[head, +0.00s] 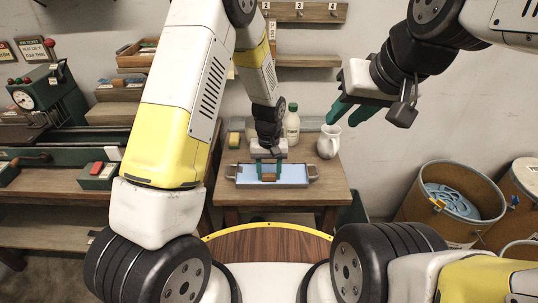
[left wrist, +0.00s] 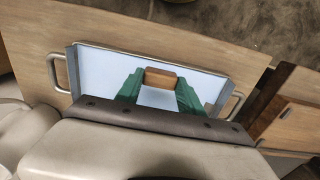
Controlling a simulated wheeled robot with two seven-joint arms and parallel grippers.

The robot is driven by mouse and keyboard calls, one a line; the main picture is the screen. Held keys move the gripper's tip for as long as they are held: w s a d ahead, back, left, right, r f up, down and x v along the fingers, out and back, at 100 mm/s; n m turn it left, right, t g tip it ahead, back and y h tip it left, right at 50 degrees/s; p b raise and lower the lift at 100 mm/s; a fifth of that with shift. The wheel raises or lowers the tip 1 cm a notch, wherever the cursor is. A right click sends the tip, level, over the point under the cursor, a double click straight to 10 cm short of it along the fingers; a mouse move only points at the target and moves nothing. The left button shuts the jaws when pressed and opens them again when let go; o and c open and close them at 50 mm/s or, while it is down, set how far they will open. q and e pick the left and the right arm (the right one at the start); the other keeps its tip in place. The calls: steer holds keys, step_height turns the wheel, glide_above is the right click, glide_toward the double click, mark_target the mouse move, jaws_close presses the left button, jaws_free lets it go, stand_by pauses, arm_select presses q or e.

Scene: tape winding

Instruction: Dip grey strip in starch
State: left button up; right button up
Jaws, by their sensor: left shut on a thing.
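A shallow metal tray (head: 300,174) with side handles and a pale, bluish-white inside, likely the starch, stands on the small wooden table. It also fills the middle of the left wrist view (left wrist: 108,66). My left gripper (head: 268,172) points down over the tray, its green fingers shut on a small brown block (left wrist: 165,78). The block also shows between the fingertips in the head view (head: 268,177); I cannot tell whether it touches the liquid. I cannot make out a grey strip. My right gripper (head: 343,122) is raised at the right, open and empty.
A white jug (head: 328,142), a pale bottle (head: 292,126) and a yellow-brown block (head: 234,139) stand behind the tray. A drum with blue coils (head: 450,202) stands on the floor at the right. A bench with a green machine (head: 55,95) is at the left.

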arm_select(q)
steer(key=shift+r, duration=0.15)
steer(key=shift+r, duration=2.85)
steer(key=shift+r, duration=0.1)
steer(key=shift+r, duration=2.4)
